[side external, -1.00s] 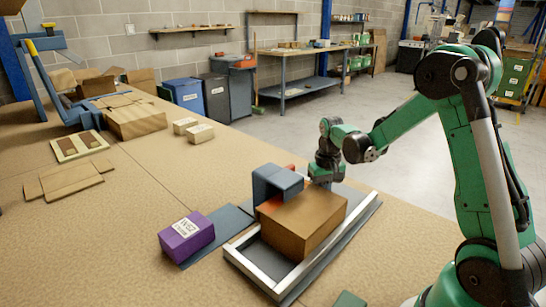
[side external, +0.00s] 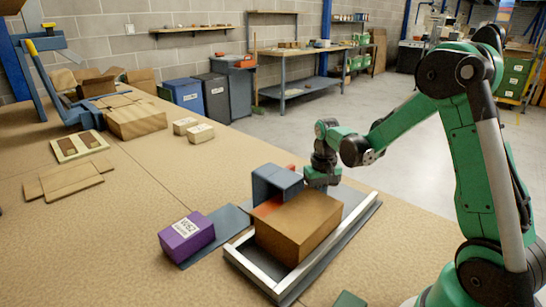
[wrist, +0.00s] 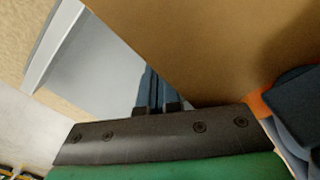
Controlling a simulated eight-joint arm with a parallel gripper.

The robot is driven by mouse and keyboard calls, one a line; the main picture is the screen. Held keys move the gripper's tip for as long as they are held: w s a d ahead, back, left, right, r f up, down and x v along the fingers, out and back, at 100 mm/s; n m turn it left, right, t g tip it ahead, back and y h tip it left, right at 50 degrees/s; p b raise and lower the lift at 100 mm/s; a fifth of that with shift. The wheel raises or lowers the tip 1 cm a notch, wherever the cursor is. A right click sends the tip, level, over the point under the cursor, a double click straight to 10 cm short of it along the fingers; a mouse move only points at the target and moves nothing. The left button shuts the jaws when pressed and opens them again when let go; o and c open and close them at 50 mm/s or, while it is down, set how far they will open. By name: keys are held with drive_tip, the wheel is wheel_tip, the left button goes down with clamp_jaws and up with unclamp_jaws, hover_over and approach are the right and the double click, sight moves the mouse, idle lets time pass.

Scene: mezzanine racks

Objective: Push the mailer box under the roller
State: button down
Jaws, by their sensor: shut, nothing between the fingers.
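The brown mailer box (side external: 300,228) lies flat in a metal-railed tray (side external: 262,272) on the table. In the wrist view the box (wrist: 220,45) fills the upper right. A blue-grey housing (side external: 275,180) stands at the box's far left side, with an orange-red roller part (side external: 267,207) showing beneath it. My gripper (side external: 322,184) is at the box's far end, right of the housing. Its fingers (wrist: 155,88) are shut and empty, pointing down close against the box. Whether they touch it is partly hidden.
A purple labelled box (side external: 187,237) sits on a grey strip (side external: 228,221) left of the tray. Flat cardboard (side external: 68,180) and small cartons (side external: 200,133) lie farther left and back. The table's front left is clear.

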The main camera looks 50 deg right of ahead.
drive_tip(key=shift+a, duration=0.4)
drive_tip(key=shift+a, duration=0.25)
idle(0.6)
drive_tip(key=shift+d, duration=0.4)
wheel_tip(320, 180, up, 9)
idle(1.1)
